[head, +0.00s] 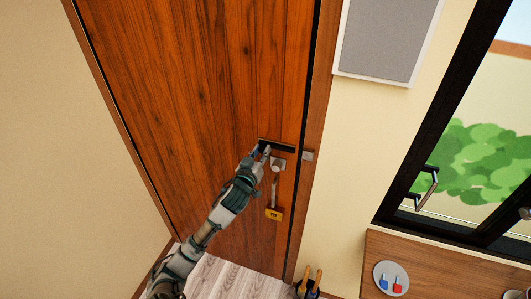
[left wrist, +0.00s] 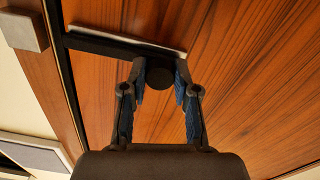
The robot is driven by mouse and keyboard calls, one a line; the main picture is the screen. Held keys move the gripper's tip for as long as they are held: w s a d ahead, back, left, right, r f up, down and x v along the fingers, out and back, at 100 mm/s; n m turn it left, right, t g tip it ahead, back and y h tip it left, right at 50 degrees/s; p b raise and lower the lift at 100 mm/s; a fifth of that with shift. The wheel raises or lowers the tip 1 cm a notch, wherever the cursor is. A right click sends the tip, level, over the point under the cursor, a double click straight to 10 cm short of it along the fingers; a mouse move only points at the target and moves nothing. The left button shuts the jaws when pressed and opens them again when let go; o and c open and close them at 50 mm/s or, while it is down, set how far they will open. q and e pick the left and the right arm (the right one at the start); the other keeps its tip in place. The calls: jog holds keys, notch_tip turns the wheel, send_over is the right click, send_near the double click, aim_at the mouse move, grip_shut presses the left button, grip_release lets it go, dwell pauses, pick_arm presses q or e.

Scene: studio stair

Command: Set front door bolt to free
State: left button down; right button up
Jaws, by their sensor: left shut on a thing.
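The wooden front door (head: 205,80) is closed in its frame. Its bolt is a black bar (head: 283,147) on a pale backing plate near the door's right edge. A grey block (head: 308,155) sits on the frame beside it. In the left wrist view the bar (left wrist: 100,44) ends near the door edge, apart from the grey block (left wrist: 25,30). My left gripper (head: 264,150) is at the bolt's left end. In the left wrist view its fingers (left wrist: 160,82) are shut on the round black bolt knob (left wrist: 160,70). My right gripper is not in view.
A silver door handle (head: 275,178) is just below the bolt, with a yellow tag (head: 273,214) under it. A grey panel (head: 385,35) hangs on the right wall, beside a black-framed window (head: 430,125). A wooden cabinet (head: 440,265) carries a round plate (head: 391,277).

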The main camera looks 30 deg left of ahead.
pick_arm(q)
jog(key=c, duration=0.8)
grip_release()
jog(key=shift+a, duration=0.15)
jog(key=shift+c, duration=0.2)
jog(key=shift+a, duration=0.1)
jog(key=shift+s+f, duration=0.15)
jog(key=shift+s, duration=0.4)
jog(key=v, duration=1.1)
